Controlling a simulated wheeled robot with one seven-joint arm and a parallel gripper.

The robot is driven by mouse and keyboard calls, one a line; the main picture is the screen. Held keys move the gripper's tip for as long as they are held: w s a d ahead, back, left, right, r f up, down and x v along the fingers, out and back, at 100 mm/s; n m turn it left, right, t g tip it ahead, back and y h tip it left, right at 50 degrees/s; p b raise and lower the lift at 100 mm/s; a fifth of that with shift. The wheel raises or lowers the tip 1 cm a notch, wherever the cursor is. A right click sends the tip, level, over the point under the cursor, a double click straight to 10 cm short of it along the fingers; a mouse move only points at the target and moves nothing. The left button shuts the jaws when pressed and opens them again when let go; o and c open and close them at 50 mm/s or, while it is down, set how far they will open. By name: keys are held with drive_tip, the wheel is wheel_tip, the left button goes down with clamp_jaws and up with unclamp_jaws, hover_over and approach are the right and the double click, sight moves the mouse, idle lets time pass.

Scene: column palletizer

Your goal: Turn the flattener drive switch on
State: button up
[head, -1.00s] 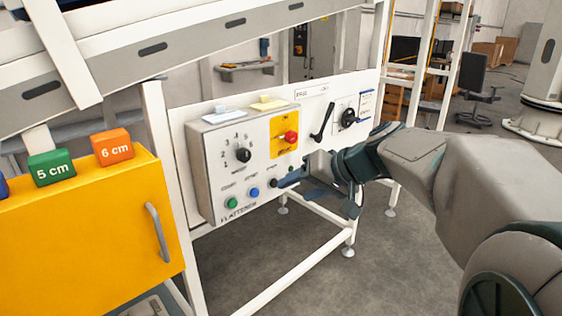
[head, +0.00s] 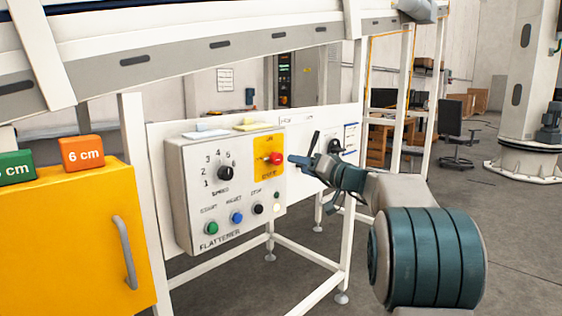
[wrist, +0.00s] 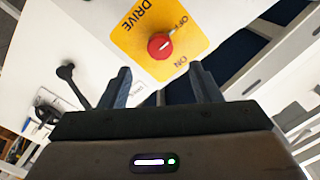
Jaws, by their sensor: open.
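The flattener drive switch is a red rotary knob (head: 275,158) on a yellow plate (head: 263,146) at the right end of the grey flattener box (head: 190,180). In the wrist view the red knob (wrist: 160,45) shows near the top middle, with its handle toward the OFF mark; DRIVE, OFF and ON are printed on the plate. My gripper (head: 300,160) is just right of the knob in the head view. In the wrist view my gripper (wrist: 160,85) is open and empty, its two fingers pointing toward the plate, apart from the knob.
The box also carries a speed dial (head: 226,173), a green button (head: 211,228), a blue button (head: 236,217) and a black button (head: 258,208). A black lever (wrist: 72,82) is on the white panel beside the box. A yellow cabinet (head: 70,240) stands at the left.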

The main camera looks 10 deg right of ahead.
sight(279, 160)
drive_tip(key=p+x, duration=0.1)
drive_tip(key=x, duration=0.8)
drive_tip(key=shift+d, duration=0.1)
drive_tip(key=c, duration=1)
